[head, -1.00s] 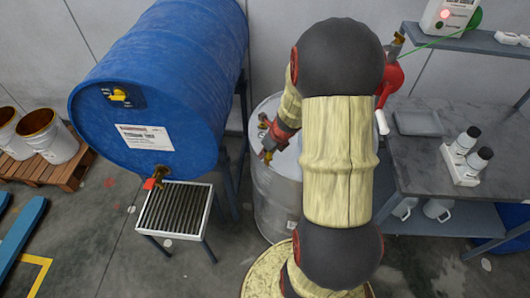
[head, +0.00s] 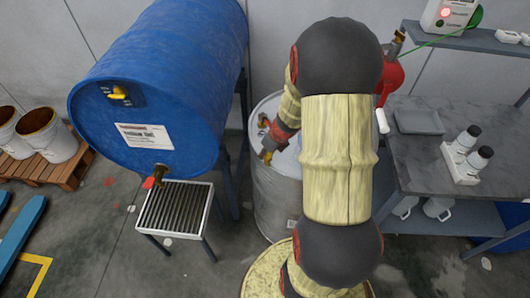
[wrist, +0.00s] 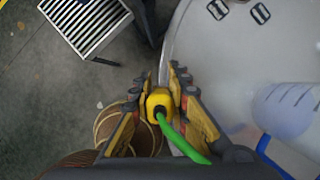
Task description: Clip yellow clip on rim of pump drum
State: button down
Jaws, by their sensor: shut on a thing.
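My gripper (head: 264,150) is over the left edge of the pale grey pump drum (head: 275,205), beside my arm. In the wrist view my gripper (wrist: 158,92) is shut on the yellow clip (wrist: 158,103), which has a green cable (wrist: 183,142) running from its back. The clip lines up with the curved rim of the drum (wrist: 169,50), with the drum's lid on the right and floor on the left. I cannot tell whether the clip touches or straddles the rim. My arm hides much of the drum in the head view.
A blue drum (head: 165,85) lies on a stand at the left, close to the gripper, with a grated stand (head: 175,212) below its tap. A grey bench (head: 440,165) stands at right. A green line (head: 430,44) runs from a box (head: 447,17) behind my arm.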

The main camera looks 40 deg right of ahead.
jog(key=shift+f+b, duration=1.3)
jog(key=shift+f, duration=0.45)
jog(key=c, duration=1.6)
grip_release()
jog(key=shift+c, duration=0.2)
jog(key=shift+r, duration=0.1)
jog(key=v, duration=1.1)
jog(key=shift+s+r, duration=0.2)
jog(key=shift+r, duration=0.15)
